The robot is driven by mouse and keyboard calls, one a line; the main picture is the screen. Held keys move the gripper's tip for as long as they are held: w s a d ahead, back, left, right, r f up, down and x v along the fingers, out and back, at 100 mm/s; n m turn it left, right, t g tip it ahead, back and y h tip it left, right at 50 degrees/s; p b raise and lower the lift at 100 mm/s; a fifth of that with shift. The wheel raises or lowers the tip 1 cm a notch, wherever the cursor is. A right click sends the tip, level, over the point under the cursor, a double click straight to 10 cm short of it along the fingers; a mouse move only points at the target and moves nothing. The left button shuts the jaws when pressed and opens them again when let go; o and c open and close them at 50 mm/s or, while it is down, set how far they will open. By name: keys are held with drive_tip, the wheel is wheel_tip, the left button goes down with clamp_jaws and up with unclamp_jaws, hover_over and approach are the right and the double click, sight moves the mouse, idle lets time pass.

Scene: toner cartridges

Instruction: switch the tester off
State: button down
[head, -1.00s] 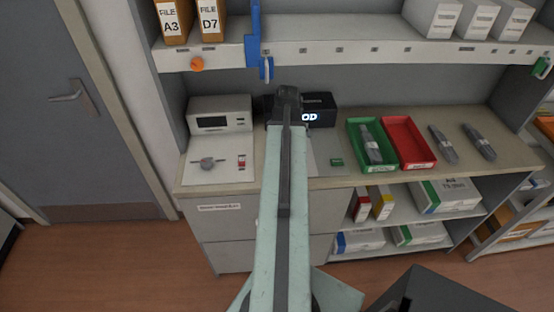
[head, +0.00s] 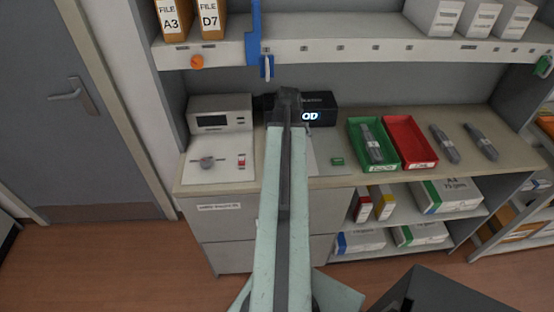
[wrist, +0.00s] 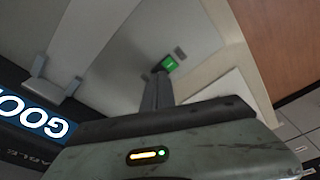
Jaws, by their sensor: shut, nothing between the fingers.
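The tester is a black box (head: 321,103) at the back of the counter with a lit display; "OD" shows beside my arm. In the wrist view its blue display (wrist: 40,118) reads "GOOD", upside down. A grey plate (head: 326,146) lies in front of it, bearing a small green switch (head: 337,161). The green switch also shows in the wrist view (wrist: 169,63), just beyond my fingertips. My gripper (wrist: 157,85) is shut and empty, its tips close to the switch; I cannot tell whether they touch. In the head view my arm hides the gripper and part of the plate.
Left on the counter are a white instrument (head: 221,121) and a panel with a knob (head: 207,162) and a red switch (head: 242,161). Right are a green tray (head: 352,133) holding a cartridge, a red tray (head: 405,142) and two loose cartridges. A shelf (head: 340,52) overhangs behind.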

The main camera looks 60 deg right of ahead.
drive_tip(key=shift+f, duration=0.25)
drive_tip(key=shift+r, duration=0.15)
wheel_tip(320, 180, up, 7)
drive_tip(key=p, duration=0.6)
drive_tip(key=shift+p, duration=0.4)
drive_tip(key=shift+s, duration=0.1)
